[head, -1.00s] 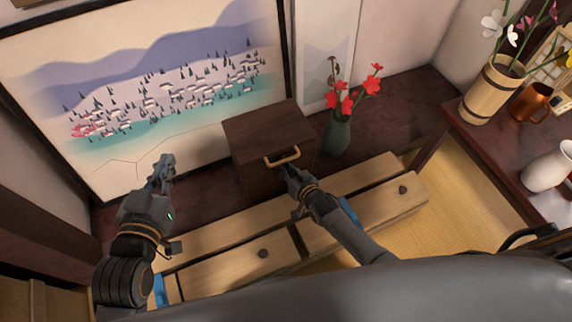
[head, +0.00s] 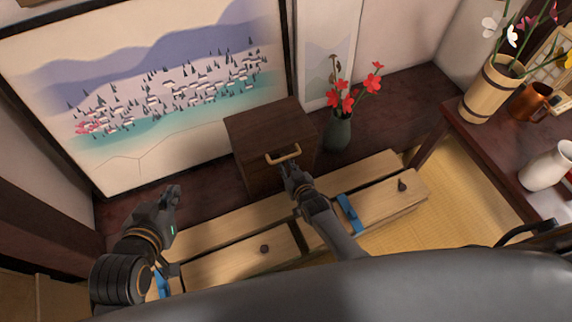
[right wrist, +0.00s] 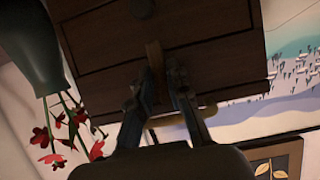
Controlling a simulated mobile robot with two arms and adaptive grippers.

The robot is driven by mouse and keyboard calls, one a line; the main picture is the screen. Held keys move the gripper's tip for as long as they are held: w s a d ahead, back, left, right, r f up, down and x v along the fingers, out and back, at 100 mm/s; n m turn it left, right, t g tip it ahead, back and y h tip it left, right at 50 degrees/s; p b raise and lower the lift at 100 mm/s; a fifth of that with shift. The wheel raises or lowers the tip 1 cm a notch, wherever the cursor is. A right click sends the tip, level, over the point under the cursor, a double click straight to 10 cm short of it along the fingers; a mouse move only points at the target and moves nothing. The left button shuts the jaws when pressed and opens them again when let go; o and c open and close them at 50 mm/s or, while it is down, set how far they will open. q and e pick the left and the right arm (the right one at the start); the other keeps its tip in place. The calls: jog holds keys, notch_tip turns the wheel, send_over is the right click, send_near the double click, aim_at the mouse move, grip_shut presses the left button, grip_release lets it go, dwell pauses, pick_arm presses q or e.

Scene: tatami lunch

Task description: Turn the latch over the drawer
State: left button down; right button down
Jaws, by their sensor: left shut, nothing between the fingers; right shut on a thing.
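A dark wooden box (head: 270,130) with a tan handle (head: 284,154) at its upper front edge stands against the wall. My right gripper (head: 286,166) is at the box front, just below the handle. In the right wrist view its fingers (right wrist: 160,75) are closed on the latch, whose end shows between the tips. My left gripper (head: 174,192) is shut and empty, left of the box and apart from it.
A dark green vase (head: 338,133) with red flowers stands close right of the box. Low light-wood drawers (head: 385,200) with dark knobs lie in front, with a blue strap (head: 349,213). A dark table (head: 480,150) with vessels is at the right.

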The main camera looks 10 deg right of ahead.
jog(key=c, duration=1.3)
grip_release()
jog(key=shift+s, duration=0.15)
jog(key=v, duration=1.1)
jog(key=shift+s+r, duration=0.15)
jog(key=shift+s, duration=0.2)
